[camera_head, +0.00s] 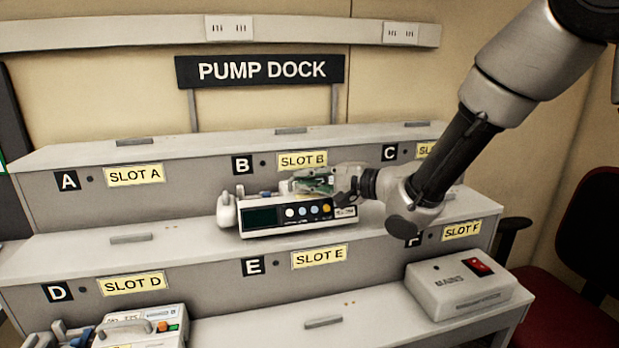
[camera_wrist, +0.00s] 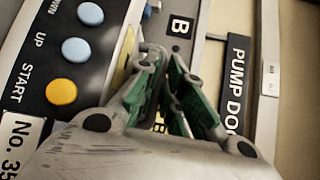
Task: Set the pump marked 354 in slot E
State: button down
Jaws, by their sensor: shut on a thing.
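A white pump (camera_head: 290,216) with a dark screen and a row of round buttons is over the middle shelf, in front of the Slot B label (camera_head: 302,160). Its number tag shows "No. 35" in the wrist view (camera_wrist: 20,140), with the last digit cut off. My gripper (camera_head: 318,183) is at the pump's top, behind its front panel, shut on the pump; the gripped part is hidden. Its green-padded fingers show in the wrist view (camera_wrist: 168,85). I cannot tell whether the pump touches the shelf. The Slot E label (camera_head: 319,256) is on the riser below the pump.
Another pump (camera_head: 140,325) stands at the lower left, in front of Slot D (camera_head: 134,283). A box with a red switch (camera_head: 460,284) stands at the lower right below Slot F. The lower shelf in front of Slot E (camera_head: 270,330) is clear. A red chair (camera_head: 575,280) is at right.

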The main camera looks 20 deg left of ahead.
jog(key=shift+f, duration=0.45)
dwell(1.0)
jog(key=c, duration=1.5)
grip_release()
jog(key=shift+o, duration=0.2)
jog(key=shift+d+f, duration=0.1)
jog(key=shift+f, duration=0.1)
jog(key=v, duration=1.2)
jog(key=shift+r, duration=0.2)
jog(key=shift+w, duration=0.1)
